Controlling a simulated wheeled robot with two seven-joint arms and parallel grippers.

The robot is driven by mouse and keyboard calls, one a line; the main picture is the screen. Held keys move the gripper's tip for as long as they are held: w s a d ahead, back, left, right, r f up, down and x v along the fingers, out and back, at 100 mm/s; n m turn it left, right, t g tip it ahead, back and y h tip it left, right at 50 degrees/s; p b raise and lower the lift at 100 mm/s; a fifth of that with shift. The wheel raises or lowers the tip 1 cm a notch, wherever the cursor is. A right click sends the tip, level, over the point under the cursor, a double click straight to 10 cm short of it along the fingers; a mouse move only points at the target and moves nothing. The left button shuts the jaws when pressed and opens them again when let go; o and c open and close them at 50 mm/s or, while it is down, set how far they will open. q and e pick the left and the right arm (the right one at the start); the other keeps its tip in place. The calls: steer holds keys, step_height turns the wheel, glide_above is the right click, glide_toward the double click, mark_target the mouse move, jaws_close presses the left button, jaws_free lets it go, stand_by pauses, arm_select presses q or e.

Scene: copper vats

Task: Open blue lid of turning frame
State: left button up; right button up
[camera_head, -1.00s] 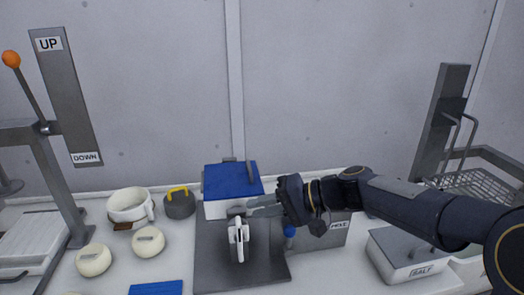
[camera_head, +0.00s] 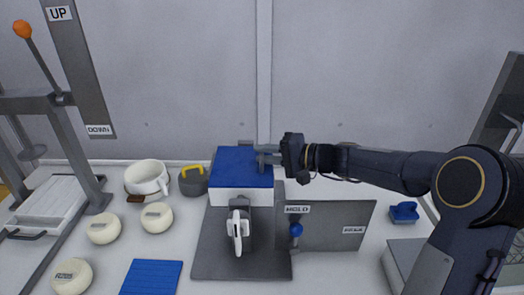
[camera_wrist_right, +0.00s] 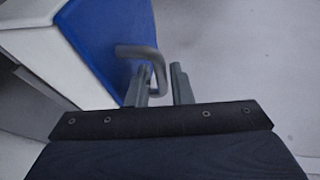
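The blue lid (camera_head: 236,168) lies closed on the white box of the turning frame (camera_head: 230,196), at the middle of the head view. It also shows in the right wrist view (camera_wrist_right: 95,50), with a grey bent bar handle (camera_wrist_right: 135,51) standing out from it. My right gripper (camera_head: 264,157) is at the right side of the lid, by the handle. In the right wrist view its two fingers (camera_wrist_right: 160,85) are apart, and the handle's bent end shows between them. Whether they touch the handle is unclear. My left gripper is not in view.
A grey panel marked HOLD (camera_head: 335,232) with a blue knob (camera_head: 296,230) stands right of the frame's dark base (camera_head: 215,262). A wall stands behind.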

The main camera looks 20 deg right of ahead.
steer(key=shift+w+a+f, duration=0.1)
steer(key=shift+w+a, duration=0.25)
steer(key=shift+a, duration=0.1)
steer(key=shift+c, duration=0.2)
jaws_close()
